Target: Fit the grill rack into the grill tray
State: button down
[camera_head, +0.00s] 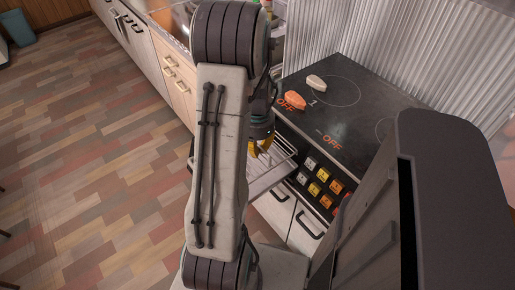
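Beside the cooker front, a metal rack with thin bars (286,150) shows partly behind my arm, at the level just below the hob. A flat light grey tray surface (268,180) sticks out below and in front of it. My gripper (262,150), with yellow fingers, points down at the left part of the rack. My arm hides the left side of the rack and tray. I cannot tell whether the fingers touch or hold the rack, or whether the rack sits inside the tray.
The black hob (350,115) carries a white piece (316,82) and an orange piece (294,100). Several yellow and orange knobs (323,174) line the cooker front, above white doors (305,232). Drawers (170,62) run along the left. The patterned floor (90,150) is clear.

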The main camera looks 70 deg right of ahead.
jog(key=shift+f+b, duration=1.9)
jog(key=shift+f, duration=0.4)
jog(key=shift+f+b, duration=1.55)
jog(key=shift+b, duration=0.1)
dwell(0.8)
jog(key=c, duration=1.3)
grip_release()
jog(key=shift+c, duration=0.2)
jog(key=shift+r, duration=0.1)
notch_tip(320, 180, up, 12)
jog(key=shift+f, duration=0.1)
